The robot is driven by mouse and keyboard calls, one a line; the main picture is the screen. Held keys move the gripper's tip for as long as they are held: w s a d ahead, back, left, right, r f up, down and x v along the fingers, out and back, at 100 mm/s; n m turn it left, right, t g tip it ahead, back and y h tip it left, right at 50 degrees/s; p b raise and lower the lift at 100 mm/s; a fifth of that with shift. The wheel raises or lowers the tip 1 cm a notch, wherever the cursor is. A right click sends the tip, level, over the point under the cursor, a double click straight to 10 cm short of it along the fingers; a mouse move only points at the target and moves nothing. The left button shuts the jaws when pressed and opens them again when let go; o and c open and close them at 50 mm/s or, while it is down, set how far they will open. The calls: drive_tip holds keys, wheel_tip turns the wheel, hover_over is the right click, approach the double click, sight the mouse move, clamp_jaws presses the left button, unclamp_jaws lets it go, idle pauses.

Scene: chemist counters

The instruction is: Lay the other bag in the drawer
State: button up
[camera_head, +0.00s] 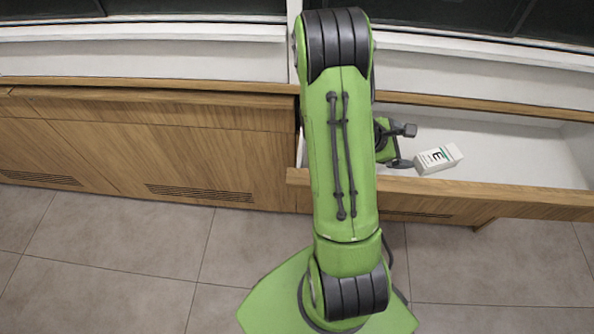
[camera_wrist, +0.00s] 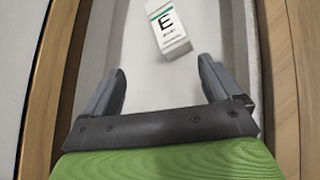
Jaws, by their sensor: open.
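A white bag (camera_head: 438,159), box-like with a black letter E and a green band, lies in the open drawer (camera_head: 525,150). In the wrist view the bag (camera_wrist: 168,30) lies on the drawer's pale floor (camera_wrist: 150,75), ahead of the fingertips. My gripper (camera_head: 406,147) is open and empty, inside or just over the drawer, to the left of the bag. In the wrist view my gripper (camera_wrist: 162,68) has its fingers spread wide, with clear floor between them and the bag beyond, apart from both. No second bag is seen. My arm hides the drawer's left part.
The drawer's wooden front (camera_head: 500,196) stands out over the tiled floor (camera_head: 500,265). A closed wooden cabinet (camera_head: 150,150) runs to the left. The white counter ledge (camera_head: 140,60) and dark windows are behind. The drawer's right part is empty.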

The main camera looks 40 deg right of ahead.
drive_tip(key=w+a+r+m+t+y, duration=0.3)
drive_tip(key=a+r+m, duration=0.25)
drive_tip(key=a, duration=0.45)
drive_tip(key=w+a+r+m+t+y, duration=0.35)
drive_tip(key=a+r, duration=0.25)
drive_tip(key=a, duration=0.5)
drive_tip(key=s+a+r+t+y, duration=0.1)
drive_tip(key=s+a+r+y, duration=0.1)
drive_tip(key=a, duration=0.4)
drive_tip(key=s+a+r+m+t+y, duration=0.1)
drive_tip(key=s+a+r+y, duration=0.1)
drive_tip(key=a, duration=0.5)
drive_tip(key=s+r, duration=0.1)
drive_tip(key=s, duration=0.1)
drive_tip(key=shift+s+a+r, duration=0.2)
drive_tip(key=shift+s+r, duration=0.15)
drive_tip(key=shift+s, duration=0.05)
